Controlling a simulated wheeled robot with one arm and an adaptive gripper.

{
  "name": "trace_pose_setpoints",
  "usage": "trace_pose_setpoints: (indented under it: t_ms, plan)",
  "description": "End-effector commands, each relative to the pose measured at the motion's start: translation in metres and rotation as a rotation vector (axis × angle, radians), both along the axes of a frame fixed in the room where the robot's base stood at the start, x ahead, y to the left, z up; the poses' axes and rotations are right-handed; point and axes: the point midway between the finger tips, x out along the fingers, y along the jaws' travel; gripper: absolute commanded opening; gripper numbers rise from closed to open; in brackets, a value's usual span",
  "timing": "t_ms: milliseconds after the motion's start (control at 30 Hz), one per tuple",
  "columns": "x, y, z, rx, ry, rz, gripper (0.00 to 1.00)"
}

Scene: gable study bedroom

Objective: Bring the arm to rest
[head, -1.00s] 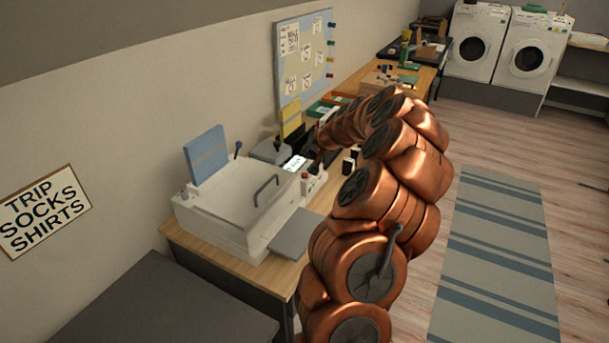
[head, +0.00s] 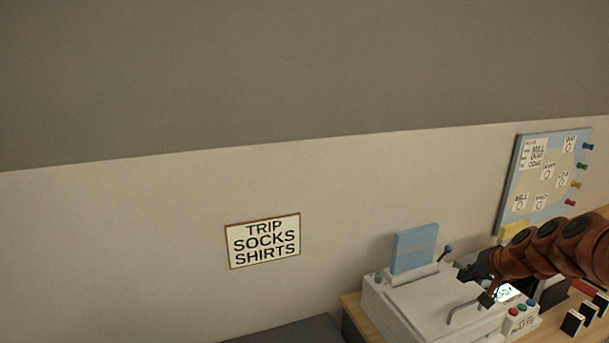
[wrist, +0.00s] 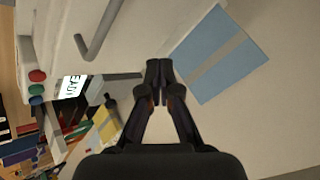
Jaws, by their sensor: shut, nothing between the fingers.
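My copper-coloured arm comes in from the right edge of the head view. My gripper (head: 476,285) is above the white machine (head: 400,307) on the desk, in front of its grey handle. In the wrist view my gripper (wrist: 159,72) has its fingertips together, with nothing between them. The blue panel (wrist: 217,55) at the back of the machine is just right of the fingertips there. Whether the gripper touches the machine I cannot tell.
The machine has a grey bar handle (wrist: 97,30), coloured buttons (wrist: 37,88) and a small lit screen (wrist: 72,87). A pinboard (head: 545,172) hangs on the wall at right. A sign (head: 262,241) reads TRIP SOCKS SHIRTS.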

Motion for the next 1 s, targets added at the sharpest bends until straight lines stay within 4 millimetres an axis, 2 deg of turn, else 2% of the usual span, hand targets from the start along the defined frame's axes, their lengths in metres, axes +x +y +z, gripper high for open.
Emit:
trace_pose_setpoints:
  t_ms: [33,100,200,300,367,500,600,700,833,1000]
  plan:
    - [-0.004,0.032,0.01,-0.004,0.016,0.06,0.0]
    - [-0.015,0.073,0.014,-0.006,0.053,0.137,0.0]
    - [-0.038,0.125,0.022,-0.02,0.108,0.237,0.0]
    - [-0.067,0.17,0.025,-0.042,0.168,0.329,0.0]
    - [-0.086,0.193,0.025,-0.055,0.209,0.378,0.0]
    - [-0.138,0.236,0.022,-0.098,0.307,0.475,0.0]
    - [-0.179,0.258,0.018,-0.131,0.382,0.533,0.0]
    - [-0.22,0.272,0.015,-0.17,0.455,0.573,0.0]
    - [-0.275,0.28,0.007,-0.221,0.553,0.611,0.0]
    - [-0.341,0.278,-0.002,-0.283,0.675,0.626,0.0]
